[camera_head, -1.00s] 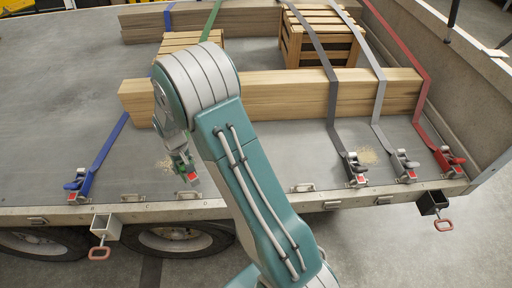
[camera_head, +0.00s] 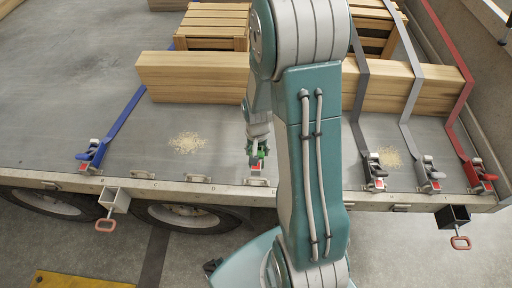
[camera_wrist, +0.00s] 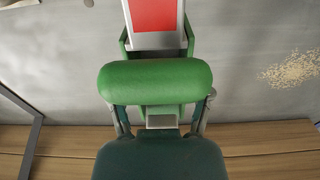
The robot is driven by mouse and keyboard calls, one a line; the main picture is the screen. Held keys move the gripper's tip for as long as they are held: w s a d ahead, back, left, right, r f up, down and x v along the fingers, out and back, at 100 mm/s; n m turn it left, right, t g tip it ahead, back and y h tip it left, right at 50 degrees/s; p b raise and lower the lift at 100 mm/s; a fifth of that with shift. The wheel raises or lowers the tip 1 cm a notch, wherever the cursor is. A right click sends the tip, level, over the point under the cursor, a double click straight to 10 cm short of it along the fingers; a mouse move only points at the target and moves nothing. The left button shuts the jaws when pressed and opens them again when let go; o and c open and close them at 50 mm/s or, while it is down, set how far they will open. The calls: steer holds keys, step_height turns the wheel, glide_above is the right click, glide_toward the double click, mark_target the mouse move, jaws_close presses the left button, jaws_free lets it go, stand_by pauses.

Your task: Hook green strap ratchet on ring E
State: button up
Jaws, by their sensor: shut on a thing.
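The green strap ratchet (camera_head: 254,154) is in my gripper (camera_head: 257,141), low over the trailer's near edge in the head view. In the wrist view the ratchet's rounded green handle (camera_wrist: 155,82) fills the middle, with a red and silver part (camera_wrist: 153,18) beyond it. My gripper is shut on the ratchet. An edge ring (camera_head: 257,182) lies just below the ratchet, apparently apart from it. Another ring (camera_head: 199,178) is to its left. I cannot read which one is marked E. The green strap is hidden behind my arm.
A blue ratchet (camera_head: 91,154) is fastened at left. Grey (camera_head: 374,172), light grey (camera_head: 429,174) and red (camera_head: 478,176) ratchets are fastened at right. Long timber (camera_head: 195,75) and crates (camera_head: 212,22) lie behind. Bare deck lies left of my arm.

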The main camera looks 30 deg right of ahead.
steer(key=shift+d+f, duration=0.3)
steer(key=shift+f, duration=0.65)
steer(key=shift+a+f, duration=0.15)
steer(key=shift+f, duration=0.4)
steer(key=shift+a+f, duration=0.15)
steer(key=shift+f, duration=0.35)
steer(key=shift+d+f, duration=0.1)
steer(key=shift+f, duration=1.65)
steer(key=o, duration=1.4)
steer(key=shift+c, duration=0.2)
step_height(320, 180, up, 12)
steer(key=shift+f, duration=0.1)
